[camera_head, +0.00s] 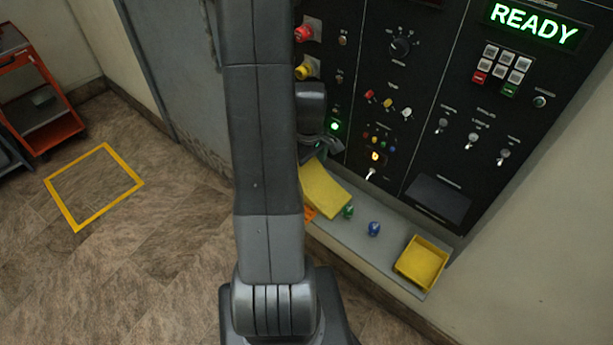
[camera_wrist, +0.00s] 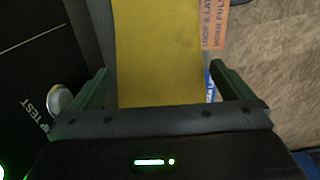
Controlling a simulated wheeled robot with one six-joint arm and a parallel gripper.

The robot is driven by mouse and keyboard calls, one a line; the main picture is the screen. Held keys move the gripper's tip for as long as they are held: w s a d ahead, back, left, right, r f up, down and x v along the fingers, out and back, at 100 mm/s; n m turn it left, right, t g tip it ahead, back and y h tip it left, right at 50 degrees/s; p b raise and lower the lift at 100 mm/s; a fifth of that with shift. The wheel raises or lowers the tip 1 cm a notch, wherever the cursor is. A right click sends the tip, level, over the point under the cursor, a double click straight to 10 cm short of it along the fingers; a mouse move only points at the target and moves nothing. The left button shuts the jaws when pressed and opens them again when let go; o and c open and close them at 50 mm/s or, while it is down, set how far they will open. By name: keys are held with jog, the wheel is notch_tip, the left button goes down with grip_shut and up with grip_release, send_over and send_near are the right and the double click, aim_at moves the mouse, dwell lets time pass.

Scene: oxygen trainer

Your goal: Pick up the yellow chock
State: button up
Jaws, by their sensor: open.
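The yellow chock (camera_head: 322,190) lies on the grey shelf (camera_head: 395,262) below the control panel, partly hidden by my arm in the head view. In the wrist view the yellow chock (camera_wrist: 160,50) fills the upper middle, seen as a flat yellow face. My gripper (camera_wrist: 160,88) is open, with one dark green finger to each side of the chock in the picture. Gaps show between the fingers and the chock's edges. I cannot tell how far above it the fingertips are. In the head view my gripper (camera_head: 322,147) is partly hidden behind my arm, near the panel.
An orange tag (camera_head: 311,213), a green piece (camera_head: 348,211) and a blue piece (camera_head: 374,229) lie near the chock. A yellow tray (camera_head: 440,266) stands at the shelf's right end. The panel (camera_head: 415,125) with knobs and switches rises close behind. Open floor lies left.

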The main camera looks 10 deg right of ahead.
aim_at(306, 176)
jog(key=shift+w+a+f+p, duration=0.1)
jog(key=shift+f+p, duration=0.25)
jog(key=shift+f, duration=1)
jog(key=shift+w+a+f+p, duration=0.1)
jog(key=shift+f+p, duration=0.2)
jog(key=shift+f, duration=1.05)
jog(key=c, duration=1.2)
jog(key=shift+c, duration=0.2)
jog(key=shift+r, duration=0.2)
jog(key=shift+a+r+b, duration=0.15)
jog(key=shift+b, duration=0.3)
jog(key=r, duration=0.4)
jog(key=r+b, duration=0.1)
jog(key=r, duration=0.1)
jog(key=shift+s+a+r, duration=0.15)
jog(key=shift+s+a, duration=0.1)
jog(key=shift+s, duration=0.05)
jog(key=s+a+b, duration=0.3)
jog(key=s+a, duration=0.8)
jog(key=a, duration=0.4)
jog(key=shift+s+b, duration=0.35)
jog(key=shift+s, duration=0.05)
